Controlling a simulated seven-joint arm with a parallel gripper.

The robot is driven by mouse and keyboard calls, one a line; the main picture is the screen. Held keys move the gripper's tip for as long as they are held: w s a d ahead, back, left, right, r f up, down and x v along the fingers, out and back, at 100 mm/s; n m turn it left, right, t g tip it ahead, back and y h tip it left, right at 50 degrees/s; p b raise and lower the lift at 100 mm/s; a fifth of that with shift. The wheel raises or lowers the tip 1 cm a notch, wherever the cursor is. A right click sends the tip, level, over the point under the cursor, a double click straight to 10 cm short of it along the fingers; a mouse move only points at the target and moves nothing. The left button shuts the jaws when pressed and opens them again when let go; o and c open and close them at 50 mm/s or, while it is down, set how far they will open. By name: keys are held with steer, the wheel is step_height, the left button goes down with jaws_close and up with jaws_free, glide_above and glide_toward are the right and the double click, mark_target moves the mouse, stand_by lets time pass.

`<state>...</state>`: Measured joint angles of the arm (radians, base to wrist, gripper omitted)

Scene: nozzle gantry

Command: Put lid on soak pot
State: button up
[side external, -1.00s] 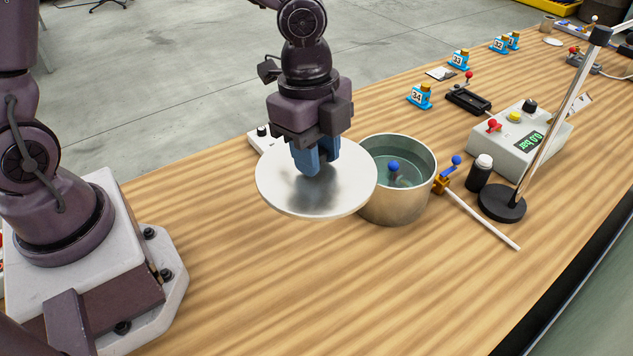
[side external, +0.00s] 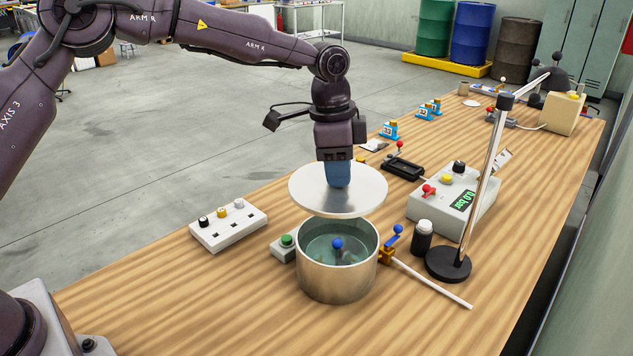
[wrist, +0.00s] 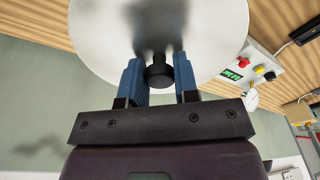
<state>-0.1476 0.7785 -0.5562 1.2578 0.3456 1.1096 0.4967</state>
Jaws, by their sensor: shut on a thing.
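The soak pot (side external: 336,278) is a round metal pot standing on the wooden table, open at the top. It holds greenish liquid, with a blue ball-topped thing (side external: 337,244) in it. The lid (side external: 312,197) is a flat silver disc, held roughly level above the pot and apart from it, overlapping the pot's far rim in the side view. My gripper (side external: 338,185) has blue fingers and is shut on the lid's knob. The wrist view shows the dark knob (wrist: 159,76) between the two fingers, and the lid (wrist: 100,40) beyond.
A green-button box (side external: 285,248) stands left of the pot, and a white switch box (side external: 228,228) farther left. A blue-handled valve with a white rod (side external: 430,282), a black bottle (side external: 422,239) and a lamp-like stand (side external: 449,264) are at right. A gauge box (side external: 452,203) stands behind.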

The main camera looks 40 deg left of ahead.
steer(key=shift+w+a+f+n, duration=0.15)
steer(key=shift+w, duration=0.2)
steer(key=shift+w+a+f+n, duration=0.15)
steer(key=shift+w, duration=0.2)
steer(key=shift+s+f, duration=0.15)
steer(key=shift+f, duration=5.45)
steer(key=shift+f, duration=0.15)
steer(key=o, duration=1.5)
steer(key=shift+r, duration=3.5)
